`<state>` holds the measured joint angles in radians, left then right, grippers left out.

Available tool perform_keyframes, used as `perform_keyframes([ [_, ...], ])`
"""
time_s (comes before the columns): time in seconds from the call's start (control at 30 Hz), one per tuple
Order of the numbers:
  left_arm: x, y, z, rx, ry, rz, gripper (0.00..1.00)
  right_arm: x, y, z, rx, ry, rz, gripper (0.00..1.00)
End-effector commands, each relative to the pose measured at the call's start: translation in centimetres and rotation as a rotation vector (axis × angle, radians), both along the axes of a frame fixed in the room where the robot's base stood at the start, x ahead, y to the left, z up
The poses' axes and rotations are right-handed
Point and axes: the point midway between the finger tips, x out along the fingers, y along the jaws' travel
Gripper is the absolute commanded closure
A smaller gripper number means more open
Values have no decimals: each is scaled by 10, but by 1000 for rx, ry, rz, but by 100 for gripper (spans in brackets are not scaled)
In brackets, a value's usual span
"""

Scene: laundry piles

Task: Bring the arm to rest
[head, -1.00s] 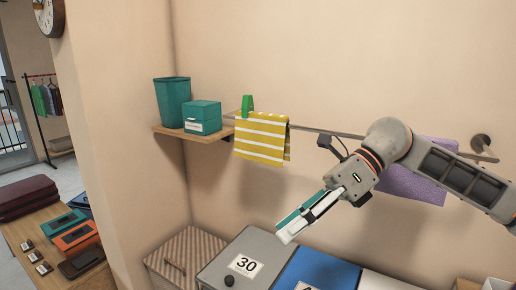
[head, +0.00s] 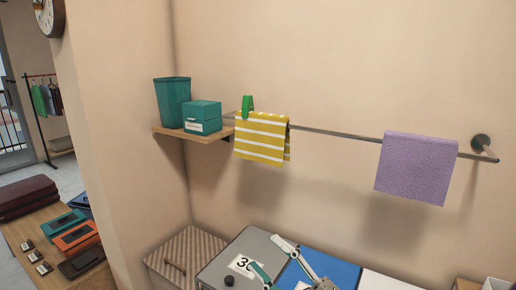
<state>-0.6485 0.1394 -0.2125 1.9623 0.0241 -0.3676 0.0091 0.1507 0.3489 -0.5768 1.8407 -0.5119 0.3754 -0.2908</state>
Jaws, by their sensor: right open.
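My right gripper (head: 275,260) is low in the head view, in front of the grey and blue lids. Its two fingers are apart and nothing shows between them. Only the fingers and a little of the gripper body show; the rest is below the picture's edge. My left gripper is not in view. A yellow and white striped towel (head: 262,137) hangs on the wall rail (head: 335,133) with a green clip (head: 247,105) at its top. A purple towel (head: 416,168) hangs on the rail farther right.
A wooden shelf (head: 214,136) holds a teal bin (head: 172,101) and a teal box (head: 202,117). A striped hamper (head: 188,252) stands beside the grey-lidded bin (head: 243,245) and the blue-lidded bin (head: 345,272). A wooden table (head: 22,232) with folded items is at left.

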Motion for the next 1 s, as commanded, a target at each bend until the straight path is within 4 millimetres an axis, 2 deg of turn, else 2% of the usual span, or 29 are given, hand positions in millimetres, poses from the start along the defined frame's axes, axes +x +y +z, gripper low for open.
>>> perform_keyframes([
  [0.03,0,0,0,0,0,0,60,-1,-12,-27,38,110,-49,49],
  [0.17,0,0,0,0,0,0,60,-6,-48,-96,120,375,-175,49],
  [0.27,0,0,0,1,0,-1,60,-23,-76,-156,175,584,-273,49],
  [0.3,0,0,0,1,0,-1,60,-33,-88,-179,194,664,-312,49],
  [0.4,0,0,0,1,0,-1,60,-64,-114,-234,235,852,-402,49],
  [0.5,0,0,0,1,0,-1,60,-100,-135,-280,268,1015,-481,49],
  [0.6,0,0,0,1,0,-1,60,-134,-152,-315,292,1144,-546,49],
  [0.73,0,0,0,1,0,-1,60,-169,-167,-345,310,1261,-606,49],
  [0.83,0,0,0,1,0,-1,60,-184,-173,-356,319,1308,-630,49],
  [1.0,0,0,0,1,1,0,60,-189,-175,-360,321,1326,-639,49],
])
